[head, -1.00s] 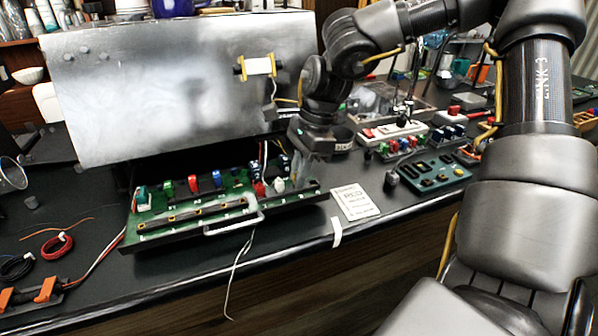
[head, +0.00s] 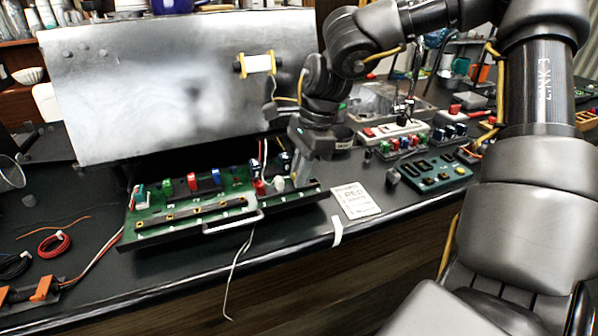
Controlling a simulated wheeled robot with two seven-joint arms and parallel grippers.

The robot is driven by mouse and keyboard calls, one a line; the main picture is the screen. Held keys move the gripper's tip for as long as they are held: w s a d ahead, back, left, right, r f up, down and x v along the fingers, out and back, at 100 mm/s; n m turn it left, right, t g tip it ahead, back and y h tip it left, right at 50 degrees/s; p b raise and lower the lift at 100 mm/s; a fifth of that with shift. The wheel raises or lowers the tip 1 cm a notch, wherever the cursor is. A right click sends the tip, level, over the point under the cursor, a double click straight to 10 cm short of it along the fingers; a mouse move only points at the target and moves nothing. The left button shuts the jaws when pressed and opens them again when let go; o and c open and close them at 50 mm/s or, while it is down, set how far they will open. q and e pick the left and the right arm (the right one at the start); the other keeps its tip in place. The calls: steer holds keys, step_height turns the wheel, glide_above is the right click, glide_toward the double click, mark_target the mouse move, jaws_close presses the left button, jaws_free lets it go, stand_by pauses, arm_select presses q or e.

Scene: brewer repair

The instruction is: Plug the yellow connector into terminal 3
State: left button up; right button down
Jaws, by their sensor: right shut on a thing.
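A green terminal board (head: 160,217) with a row of coloured connectors lies on the dark bench under the raised metal panel. Green (head: 167,188), red (head: 192,182) and blue (head: 216,177) connectors stand along it, with another red one (head: 259,187) and a white piece (head: 277,184) farther right. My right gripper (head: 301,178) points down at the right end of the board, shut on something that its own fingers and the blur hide. I cannot make out the yellow connector or the number of terminal 3. A yellow wire (head: 287,99) runs behind my right wrist. My left gripper is out of view.
The metal panel (head: 170,95) stands close behind the board. A silver handle (head: 233,226) sticks out at the board's front. A printed card (head: 355,200) and a small dark-green module (head: 437,172) lie to the right. Red and black wire coils lie at left.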

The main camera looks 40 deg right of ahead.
steer(key=c, duration=1.3)
jaws_free()
steer(key=shift+c, duration=0.2)
steer(key=w+v, duration=0.1)
steer(key=v, duration=0.9)
steer(key=shift+s+r, duration=0.45)
steer(key=shift+s, duration=0.05)
steer(key=shift+d, duration=0.1)
